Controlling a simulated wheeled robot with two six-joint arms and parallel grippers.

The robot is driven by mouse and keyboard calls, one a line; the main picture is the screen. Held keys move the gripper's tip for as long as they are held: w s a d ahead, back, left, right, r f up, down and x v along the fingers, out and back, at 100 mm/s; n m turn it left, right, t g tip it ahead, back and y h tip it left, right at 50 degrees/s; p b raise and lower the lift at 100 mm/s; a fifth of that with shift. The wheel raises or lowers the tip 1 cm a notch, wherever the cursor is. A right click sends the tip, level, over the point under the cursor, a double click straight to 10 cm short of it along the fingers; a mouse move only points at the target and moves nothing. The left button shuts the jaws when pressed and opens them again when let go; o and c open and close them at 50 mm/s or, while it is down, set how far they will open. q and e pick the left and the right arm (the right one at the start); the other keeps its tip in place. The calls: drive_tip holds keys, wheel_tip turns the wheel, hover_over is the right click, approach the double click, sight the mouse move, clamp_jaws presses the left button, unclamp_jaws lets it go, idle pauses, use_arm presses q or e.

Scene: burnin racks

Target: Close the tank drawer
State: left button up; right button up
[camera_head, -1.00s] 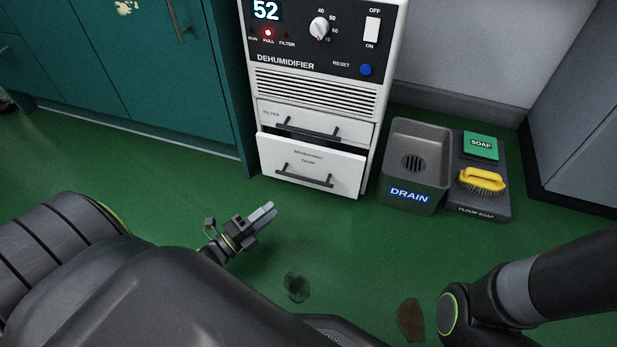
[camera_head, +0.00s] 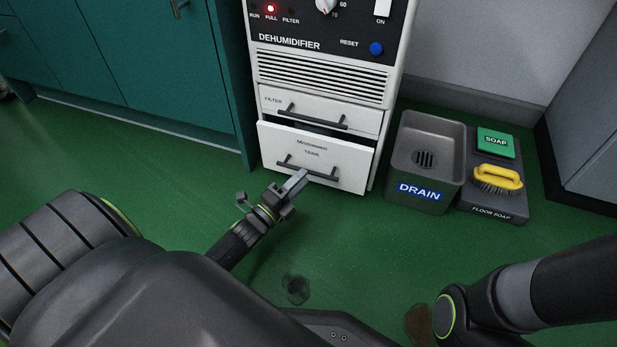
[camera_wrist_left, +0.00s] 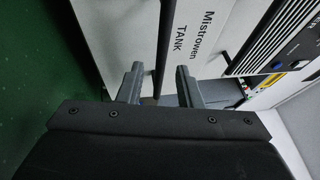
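The tank drawer (camera_head: 345,165) is the lower white drawer of the dehumidifier, labelled TANK, and stands out a little with a dark gap above its front. Its dark bar handle (camera_head: 308,167) runs across the front. My left gripper (camera_head: 297,180) is at the handle's left part, just in front of the drawer. In the left wrist view my left gripper (camera_wrist_left: 158,85) has its two fingers apart. The handle (camera_wrist_left: 163,45) shows between them, and the drawer front (camera_wrist_left: 120,40) lies beyond. Contact cannot be told. My right gripper is out of view.
The filter drawer (camera_head: 350,122) above appears shut. A grey drain basin (camera_head: 440,180) and a floor soap tray (camera_head: 500,210) with brush and soap stand at the right. Teal cabinets (camera_head: 120,70) stand at the left. Dark stains (camera_head: 295,289) mark the green floor.

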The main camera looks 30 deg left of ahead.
sight(337, 163)
use_arm(q)
drive_tip(key=shift+b+x, duration=0.55)
drive_tip(key=shift+x, duration=1.35)
clamp_jaws()
